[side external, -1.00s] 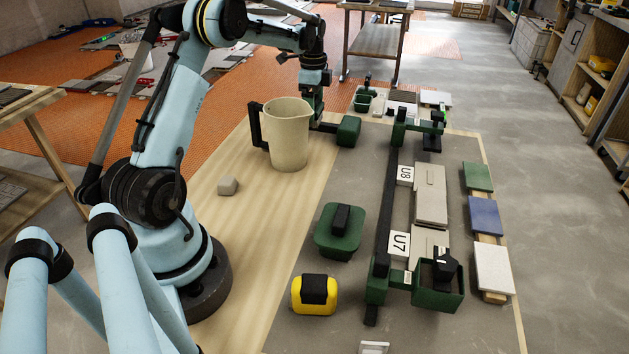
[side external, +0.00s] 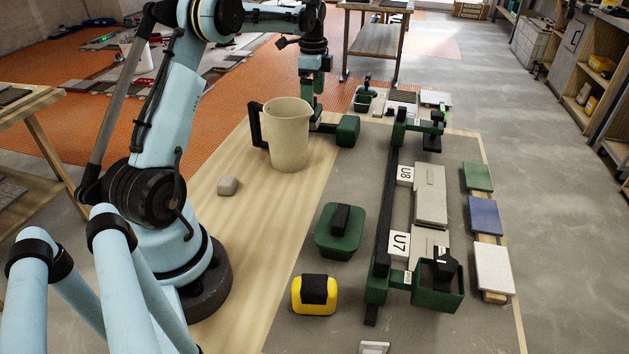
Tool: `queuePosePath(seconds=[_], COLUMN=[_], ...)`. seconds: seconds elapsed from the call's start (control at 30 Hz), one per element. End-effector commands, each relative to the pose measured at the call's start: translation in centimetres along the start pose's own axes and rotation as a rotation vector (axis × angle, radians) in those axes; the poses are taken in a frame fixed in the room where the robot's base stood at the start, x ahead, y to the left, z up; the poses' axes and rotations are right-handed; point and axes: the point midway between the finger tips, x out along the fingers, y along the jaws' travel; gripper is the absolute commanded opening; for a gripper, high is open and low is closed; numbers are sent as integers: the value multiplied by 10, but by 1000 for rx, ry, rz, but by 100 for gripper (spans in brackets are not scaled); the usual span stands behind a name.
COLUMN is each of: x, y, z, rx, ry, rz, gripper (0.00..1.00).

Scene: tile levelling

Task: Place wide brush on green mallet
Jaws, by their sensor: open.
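The green mallet (side external: 347,131) lies at the far end of the grey mat, its green head to the right. Its dark handle runs left, behind the jug. My gripper (side external: 316,82) is open behind and above the jug, over the handle side of the mallet. A dark green upright piece (side external: 318,102) shows below my wrist, beside the jug rim. It may be the wide brush standing at the mallet's handle, but I cannot tell it surely from the gripper fingers. The jug hides its lower part and any contact.
A beige jug (side external: 288,135) stands close in front of my gripper. A green block with a black handle (side external: 338,232) and a yellow-and-black tool (side external: 314,295) lie nearer. A dark rail (side external: 389,190), green clamps and tiles (side external: 484,215) fill the right side.

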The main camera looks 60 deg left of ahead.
Motion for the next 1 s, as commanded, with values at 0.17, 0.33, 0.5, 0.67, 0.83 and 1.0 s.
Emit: queuePosePath(seconds=[0.17, 0.33, 0.5, 0.67, 0.83, 1.0], x=[-38, -64, -78, -86, -102, -117], y=[0, 0, 0, 4, 28, 73], z=[0, 0, 0, -5, -34, -72], rx=[0, 0, 0, -9, -79, -200], ry=[0, 0, 0, 2, 18, 69], rz=[0, 0, 0, -8, -65, -151], gripper=[100, 100, 100, 100, 100, 100])
